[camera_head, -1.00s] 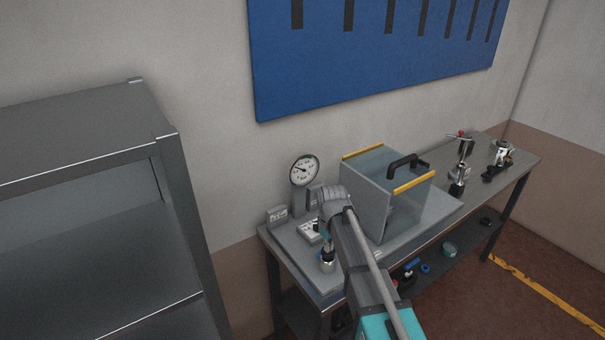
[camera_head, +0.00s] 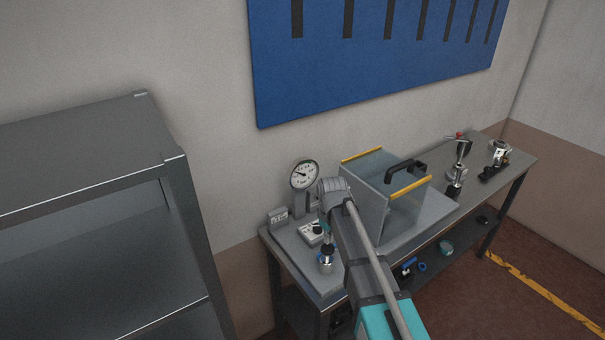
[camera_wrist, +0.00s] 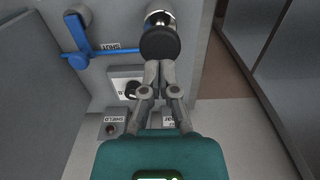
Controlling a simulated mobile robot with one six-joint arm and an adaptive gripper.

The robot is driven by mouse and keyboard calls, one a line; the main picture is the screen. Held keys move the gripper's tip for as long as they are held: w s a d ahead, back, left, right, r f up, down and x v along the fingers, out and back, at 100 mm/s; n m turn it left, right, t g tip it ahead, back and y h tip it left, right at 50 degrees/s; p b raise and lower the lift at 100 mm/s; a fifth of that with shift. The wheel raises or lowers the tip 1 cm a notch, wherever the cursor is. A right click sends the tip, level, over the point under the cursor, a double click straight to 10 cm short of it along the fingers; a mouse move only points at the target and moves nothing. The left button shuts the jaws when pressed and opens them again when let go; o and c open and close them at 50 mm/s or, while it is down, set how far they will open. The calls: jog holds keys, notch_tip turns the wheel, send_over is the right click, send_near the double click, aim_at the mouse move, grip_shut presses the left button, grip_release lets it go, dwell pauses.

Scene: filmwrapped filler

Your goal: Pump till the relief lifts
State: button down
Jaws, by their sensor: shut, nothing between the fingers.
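My gripper (camera_wrist: 155,68) is shut and empty in the wrist view. Its fingertips are at the near edge of a round black knob (camera_wrist: 160,44) on a silver post; whether they touch it I cannot tell. In the head view a silver cylinder (camera_head: 326,265) stands at the bench's front left, below my wrist. A round white dial gauge (camera_head: 304,174) with a black needle stands behind it; its numbers are too small to read. A blue lever (camera_wrist: 82,38) with a small label beside it lies left of the knob in the wrist view.
A clear shield box (camera_head: 405,212) with yellow edges and a black handle stands right of my arm on the bench (camera_head: 440,170). Metal fixtures (camera_head: 457,175) stand farther right. A grey shelf unit (camera_head: 180,220) is at left. Small labelled blocks (camera_wrist: 115,125) sit beneath my gripper.

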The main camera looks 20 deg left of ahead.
aim_at(328, 248)
dwell(0.3)
dwell(1.9)
dwell(0.5)
notch_tip(328, 248, down, 6)
jog(key=b, duration=0.5)
jog(key=shift+r+b, duration=0.2)
jog(key=shift+b, duration=0.1)
notch_tip(328, 248, up, 6)
jog(key=p, duration=0.5)
jog(key=shift+f+p, duration=0.15)
jog(key=shift+p, duration=0.2)
jog(key=s+d+m, duration=0.3)
jog(key=s+d, duration=0.1)
jog(key=d, duration=0.6)
jog(key=s+d+f+m+b, duration=0.1)
jog(key=s+d+m, duration=0.3)
jog(key=d, duration=0.7)
jog(key=s+d+f+m+b, duration=0.1)
jog(key=s+d+m, duration=0.2)
jog(key=d, duration=0.8)
jog(key=shift+s+f, duration=0.25)
jog(key=shift+s, duration=0.4)
